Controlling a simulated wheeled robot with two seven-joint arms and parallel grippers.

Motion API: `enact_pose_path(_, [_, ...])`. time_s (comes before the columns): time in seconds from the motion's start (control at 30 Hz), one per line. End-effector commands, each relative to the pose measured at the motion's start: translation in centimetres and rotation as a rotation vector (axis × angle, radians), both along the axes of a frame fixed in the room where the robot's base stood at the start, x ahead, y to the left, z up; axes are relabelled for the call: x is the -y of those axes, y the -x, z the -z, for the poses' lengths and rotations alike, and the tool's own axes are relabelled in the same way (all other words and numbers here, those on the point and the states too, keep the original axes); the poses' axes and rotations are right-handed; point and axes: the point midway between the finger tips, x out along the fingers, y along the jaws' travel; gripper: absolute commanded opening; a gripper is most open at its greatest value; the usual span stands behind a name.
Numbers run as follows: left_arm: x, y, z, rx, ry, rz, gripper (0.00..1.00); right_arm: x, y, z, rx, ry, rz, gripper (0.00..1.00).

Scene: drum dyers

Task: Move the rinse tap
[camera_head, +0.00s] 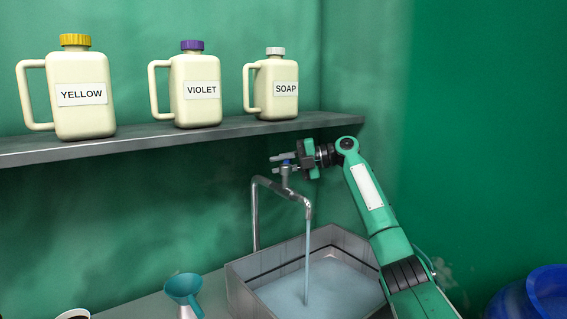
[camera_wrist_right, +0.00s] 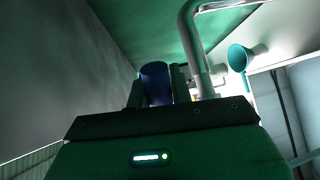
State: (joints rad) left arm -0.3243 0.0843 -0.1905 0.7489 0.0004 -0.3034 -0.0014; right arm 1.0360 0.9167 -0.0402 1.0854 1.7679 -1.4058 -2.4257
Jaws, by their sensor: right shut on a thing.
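The rinse tap (camera_head: 256,215) is a grey pipe that rises behind the metal sink and bends over it. Water runs from its spout into the sink (camera_head: 240,290), which holds water. A small blue part (camera_head: 287,162) sits at the top of the tap's upright valve stem. My right gripper (camera_head: 284,159) reaches in from the right and is shut on this blue part. In the right wrist view the blue cylinder (camera_wrist_right: 155,82) stands between the fingers, with the tap pipe (camera_wrist_right: 193,45) just to its right. My left gripper is not in view.
A shelf (camera_head: 230,131) above the tap carries jugs labelled YELLOW (camera_head: 82,94), VIOLET (camera_head: 202,90) and SOAP (camera_head: 285,88). A teal funnel (camera_head: 184,288) stands on the counter left of the sink. A blue tub (camera_head: 540,295) is at the lower right.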

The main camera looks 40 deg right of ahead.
Motion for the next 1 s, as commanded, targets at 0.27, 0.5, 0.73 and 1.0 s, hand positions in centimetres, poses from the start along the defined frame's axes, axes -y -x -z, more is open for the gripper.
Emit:
enact_pose_path(0.27, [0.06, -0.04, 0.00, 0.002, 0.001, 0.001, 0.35, -0.07, -0.04, -0.18, 0.004, -0.003, -0.020, 0.00])
enact_pose_path(0.5, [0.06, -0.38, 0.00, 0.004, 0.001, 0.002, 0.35, -0.09, -0.03, -0.16, 0.005, -0.002, -0.020, 0.00])
enact_pose_path(0.73, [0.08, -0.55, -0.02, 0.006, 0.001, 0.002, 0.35, -0.13, -0.05, -0.09, 0.003, -0.001, -0.020, 0.43])
enact_pose_path(1.0, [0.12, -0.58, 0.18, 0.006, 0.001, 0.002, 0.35, 0.27, 0.32, -0.08, 0.002, -0.001, -0.020, 0.43])
